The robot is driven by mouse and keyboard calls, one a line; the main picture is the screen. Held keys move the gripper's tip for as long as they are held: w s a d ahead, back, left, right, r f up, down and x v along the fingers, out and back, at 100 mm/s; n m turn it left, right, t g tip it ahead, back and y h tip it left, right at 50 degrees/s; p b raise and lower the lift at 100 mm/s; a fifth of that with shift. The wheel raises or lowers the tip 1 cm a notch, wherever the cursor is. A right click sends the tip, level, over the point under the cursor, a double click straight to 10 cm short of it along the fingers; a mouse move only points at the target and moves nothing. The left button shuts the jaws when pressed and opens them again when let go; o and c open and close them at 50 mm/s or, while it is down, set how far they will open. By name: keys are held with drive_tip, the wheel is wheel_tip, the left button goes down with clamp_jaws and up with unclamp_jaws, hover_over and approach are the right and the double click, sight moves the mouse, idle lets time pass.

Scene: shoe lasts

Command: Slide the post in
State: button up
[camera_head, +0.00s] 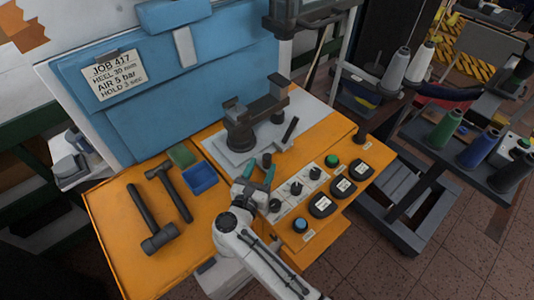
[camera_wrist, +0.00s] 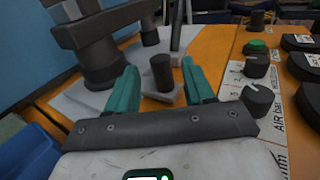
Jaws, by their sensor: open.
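The machine (camera_head: 256,112) with dark upright posts and a cross arm stands on a pale plate on the orange bench. A short dark cylinder (camera_wrist: 162,72), which looks like the post, stands upright on a small grey plate in front of the machine; it also shows in the head view (camera_head: 267,159). My gripper (camera_head: 260,172) has two teal fingers, open and empty, pointing toward this cylinder. In the wrist view my gripper (camera_wrist: 159,78) has the cylinder ahead, between the lines of its fingers. I cannot tell whether the fingers reach around it.
A control panel with knobs (camera_head: 296,187) and a green button (camera_head: 331,162) lies close right of my gripper. A slanted dark rod (camera_head: 290,130) stands beside the machine. Left are two hammers (camera_head: 158,238) and a blue tray (camera_head: 200,179). Thread cones (camera_head: 443,130) stand right.

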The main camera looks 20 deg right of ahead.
sight(266, 161)
drive_tip(key=shift+p+x, duration=0.35)
drive_tip(key=shift+x, duration=2.15)
drive_tip(key=shift+c, duration=0.4)
clamp_jaws()
